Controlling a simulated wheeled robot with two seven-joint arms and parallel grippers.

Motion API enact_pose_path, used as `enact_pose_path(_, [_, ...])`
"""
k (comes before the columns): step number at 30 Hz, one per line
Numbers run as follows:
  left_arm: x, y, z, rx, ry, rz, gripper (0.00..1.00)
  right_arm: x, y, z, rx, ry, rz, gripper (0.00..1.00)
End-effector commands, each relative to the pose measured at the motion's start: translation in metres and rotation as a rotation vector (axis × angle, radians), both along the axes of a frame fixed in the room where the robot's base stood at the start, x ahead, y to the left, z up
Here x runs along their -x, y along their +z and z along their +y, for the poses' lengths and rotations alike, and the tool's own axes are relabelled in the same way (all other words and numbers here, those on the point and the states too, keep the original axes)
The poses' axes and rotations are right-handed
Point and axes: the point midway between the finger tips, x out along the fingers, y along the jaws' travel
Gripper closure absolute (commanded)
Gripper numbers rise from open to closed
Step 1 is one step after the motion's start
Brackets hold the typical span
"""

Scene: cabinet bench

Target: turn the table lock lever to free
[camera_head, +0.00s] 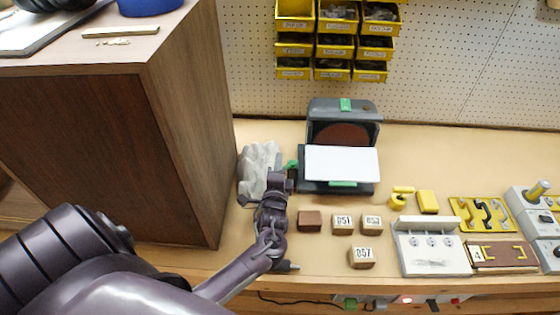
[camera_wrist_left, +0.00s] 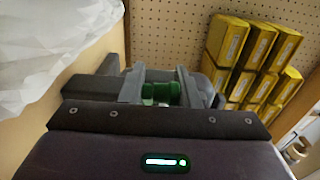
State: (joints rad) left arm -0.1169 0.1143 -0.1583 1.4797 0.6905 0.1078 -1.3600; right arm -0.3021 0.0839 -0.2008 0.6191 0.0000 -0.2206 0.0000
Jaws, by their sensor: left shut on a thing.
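The grey disc sander (camera_head: 367,113) stands against the pegboard, with a dark reddish disc and a white table (camera_head: 341,163) in front of it. The green table lock lever (camera_head: 292,165) shows at the sander's left side, partly hidden by my left gripper (camera_head: 281,177). In the left wrist view, the green lever (camera_wrist_left: 161,92) lies between the two grey fingers of my left gripper (camera_wrist_left: 160,88), which is shut on it. The lever's far end and any lock or free marking are hidden. My right gripper is not in view.
A tall brown cabinet (camera_head: 187,130) stands close on the left. A crumpled pale bag (camera_head: 250,165) lies just left of my gripper. Wooden blocks (camera_head: 362,257) lie at the bench front, with yellow pieces (camera_head: 428,201) and a white panel (camera_head: 431,250) farther right.

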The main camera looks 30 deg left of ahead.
Motion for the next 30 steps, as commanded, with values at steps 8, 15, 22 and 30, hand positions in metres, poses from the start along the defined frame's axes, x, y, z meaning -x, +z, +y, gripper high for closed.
enact_pose_path(8, [-0.008,0.0128,0.0081,-0.005,-0.153,-0.025,0.94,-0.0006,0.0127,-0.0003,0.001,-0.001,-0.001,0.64])
enact_pose_path(15, [-0.0082,0.0126,0.009,-0.004,-0.157,-0.027,0.94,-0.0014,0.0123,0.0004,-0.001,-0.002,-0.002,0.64])
enact_pose_path(22, [-0.0076,0.0116,0.0095,-0.004,-0.155,-0.024,0.58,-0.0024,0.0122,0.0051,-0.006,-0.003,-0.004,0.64])
enact_pose_path(30, [-0.0065,0.008,0.0084,-0.002,-0.156,-0.018,0.58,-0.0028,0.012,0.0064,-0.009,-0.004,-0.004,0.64])
